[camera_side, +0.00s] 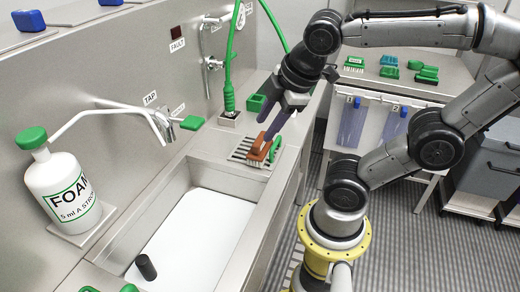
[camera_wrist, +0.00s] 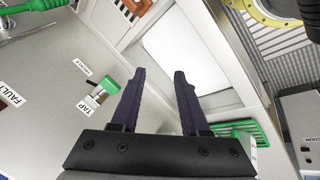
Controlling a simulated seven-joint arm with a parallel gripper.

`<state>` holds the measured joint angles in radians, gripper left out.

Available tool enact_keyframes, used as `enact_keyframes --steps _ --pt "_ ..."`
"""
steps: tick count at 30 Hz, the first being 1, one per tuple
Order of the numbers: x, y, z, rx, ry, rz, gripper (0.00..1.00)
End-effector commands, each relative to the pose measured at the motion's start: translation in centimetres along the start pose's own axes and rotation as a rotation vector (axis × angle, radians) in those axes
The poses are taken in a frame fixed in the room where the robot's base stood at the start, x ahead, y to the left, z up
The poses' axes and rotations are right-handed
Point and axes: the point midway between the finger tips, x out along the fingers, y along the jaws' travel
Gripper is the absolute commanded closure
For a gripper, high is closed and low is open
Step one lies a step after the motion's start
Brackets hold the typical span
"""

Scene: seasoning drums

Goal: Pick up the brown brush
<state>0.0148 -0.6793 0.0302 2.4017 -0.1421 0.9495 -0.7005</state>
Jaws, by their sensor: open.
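The brown brush (camera_side: 258,148) lies on a slatted rack at the far end of the sink in the side view, with pale bristles showing at its lower edge. A brown piece that looks like it (camera_wrist: 134,5) is cut off by the top edge of the wrist view. My gripper (camera_side: 265,128) is open, with its dark purple fingers pointing down just above the brush in the side view. In the wrist view the gap between the fingertips (camera_wrist: 160,72) is empty, and the brown piece lies beyond the tips. I cannot tell whether a finger touches the brush.
A green item (camera_side: 276,148) sits right beside the brush. The slatted rack (camera_side: 238,154) adjoins the sink (camera_side: 205,228). A green open box (camera_side: 256,103) and a green spray hose (camera_side: 229,96) stand behind. The tap's green handle (camera_side: 192,122) is to the left.

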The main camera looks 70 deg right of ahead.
Motion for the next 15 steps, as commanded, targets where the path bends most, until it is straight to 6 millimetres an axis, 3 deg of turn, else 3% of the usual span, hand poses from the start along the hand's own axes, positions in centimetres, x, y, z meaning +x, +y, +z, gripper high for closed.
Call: enact_keyframes --steps 5,9,12,15 --pt "1.4 4.1 0.4 -0.464 -0.167 -0.029 0.55" --pt "3.7 7.9 1.2 -0.8 -0.312 -0.133 0.55" --pt "5.5 9.8 2.0 -0.914 -0.38 -0.211 0.55" --pt "7.0 10.6 2.6 -0.916 -0.415 -0.26 0.55"
